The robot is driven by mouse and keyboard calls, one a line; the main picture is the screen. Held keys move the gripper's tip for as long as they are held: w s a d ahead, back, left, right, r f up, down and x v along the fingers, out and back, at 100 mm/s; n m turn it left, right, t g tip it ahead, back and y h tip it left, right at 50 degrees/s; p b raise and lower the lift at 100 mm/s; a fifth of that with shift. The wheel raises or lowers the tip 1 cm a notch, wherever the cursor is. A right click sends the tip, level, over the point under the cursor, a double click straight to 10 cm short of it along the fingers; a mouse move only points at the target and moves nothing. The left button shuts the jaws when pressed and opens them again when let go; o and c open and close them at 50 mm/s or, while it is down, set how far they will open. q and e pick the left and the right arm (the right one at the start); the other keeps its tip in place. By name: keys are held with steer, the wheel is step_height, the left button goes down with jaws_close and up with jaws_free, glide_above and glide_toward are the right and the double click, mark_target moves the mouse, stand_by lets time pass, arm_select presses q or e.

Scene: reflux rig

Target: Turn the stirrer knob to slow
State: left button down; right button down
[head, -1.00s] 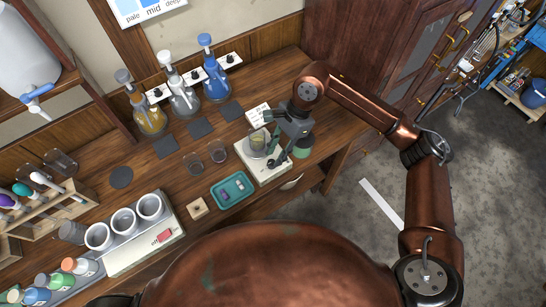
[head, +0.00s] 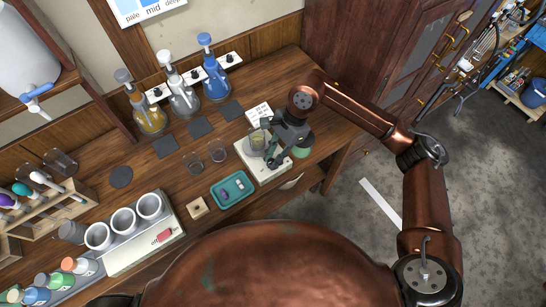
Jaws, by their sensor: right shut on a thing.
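The stirrer (head: 245,157) is a pale flat box at the right end of the wooden bench. A small glass vessel (head: 257,139) with yellowish contents stands on its plate. My right gripper (head: 275,163) reaches down over the stirrer's right side, beside the vessel. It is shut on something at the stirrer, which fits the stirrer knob. The dark fingers hide the knob, so I cannot read its setting. My left gripper is out of view.
A teal tray (head: 216,199) with small items lies left of the stirrer. Two empty glasses (head: 217,151) and dark square mats (head: 199,127) are behind it. A white card (head: 259,114) stands behind the stirrer. Flasks (head: 184,98) line the wall.

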steer(key=shift+m, duration=0.3)
steer(key=m+t, duration=0.1)
steer(key=m, duration=0.2)
steer(key=shift+s+t, duration=0.1)
steer(key=shift+t, duration=0.2)
steer(key=m+t, duration=0.1)
steer(key=m, duration=0.2)
steer(key=m+t+p, duration=0.1)
steer(key=m, duration=0.1)
steer(key=shift+s+m, duration=0.15)
steer(key=shift+m, duration=0.25)
steer(key=m, duration=0.2)
steer(key=m+t, duration=0.1)
steer(key=m, duration=0.1)
steer(key=shift+s+a+t+p, duration=0.1)
steer(key=shift+t+p, duration=0.2)
steer(key=shift+m+t+h, duration=0.5)
steer(key=shift+m+h, duration=0.3)
steer(key=shift+m, duration=1.3)
steer(key=c, duration=2)
jaws_free()
steer(key=shift+c, duration=0.2)
